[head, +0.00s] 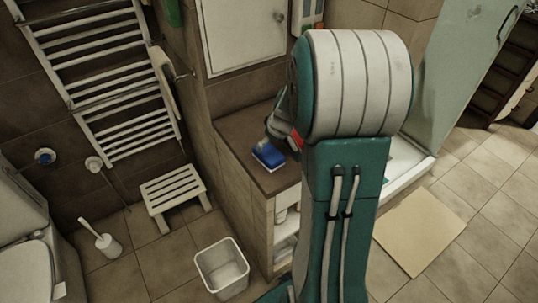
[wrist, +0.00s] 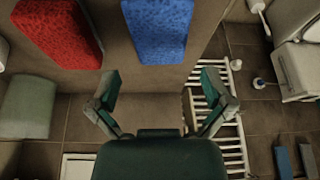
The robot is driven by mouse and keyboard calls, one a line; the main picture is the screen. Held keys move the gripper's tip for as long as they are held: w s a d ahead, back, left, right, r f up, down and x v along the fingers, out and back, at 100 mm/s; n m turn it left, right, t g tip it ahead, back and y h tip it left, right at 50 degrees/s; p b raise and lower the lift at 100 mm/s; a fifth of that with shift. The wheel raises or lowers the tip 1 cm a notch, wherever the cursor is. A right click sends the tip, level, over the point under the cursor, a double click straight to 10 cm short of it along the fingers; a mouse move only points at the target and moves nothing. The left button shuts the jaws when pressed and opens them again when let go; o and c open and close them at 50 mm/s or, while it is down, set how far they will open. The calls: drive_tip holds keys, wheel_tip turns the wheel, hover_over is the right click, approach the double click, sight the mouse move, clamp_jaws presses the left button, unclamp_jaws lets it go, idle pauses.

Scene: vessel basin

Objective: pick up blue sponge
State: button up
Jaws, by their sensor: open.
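The blue sponge (head: 268,155) lies flat on the brown counter (head: 240,132) in the head view. In the wrist view the blue sponge (wrist: 157,30) is at the top middle, ahead of my fingers. My gripper (wrist: 158,84) is open and empty, its two green-and-grey fingers spread apart with the sponge beyond their tips. In the head view my gripper, partly hidden by my arm, is close by the sponge. The exact height of the gripper above the counter cannot be told.
A red sponge (wrist: 57,33) lies left of the blue one in the wrist view. In the head view, a white bin (head: 222,268) and a white stool (head: 174,192) stand on the floor left of the counter. A white cabinet (head: 243,33) is above the counter.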

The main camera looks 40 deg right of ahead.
sight(268, 151)
drive_tip(key=shift+w+a+f, duration=0.1)
drive_tip(key=shift+a+f, duration=0.1)
drive_tip(key=shift+f, duration=0.1)
drive_tip(key=x, duration=0.3)
drive_tip(key=shift+f, duration=0.4)
drive_tip(key=shift+w+d+f, duration=0.25)
drive_tip(key=shift+d+f, duration=0.1)
drive_tip(key=shift+f, duration=0.1)
drive_tip(key=shift+a, duration=0.2)
drive_tip(key=shift+d+f, duration=0.1)
drive_tip(key=shift+f, duration=0.15)
drive_tip(key=c, duration=0.5)
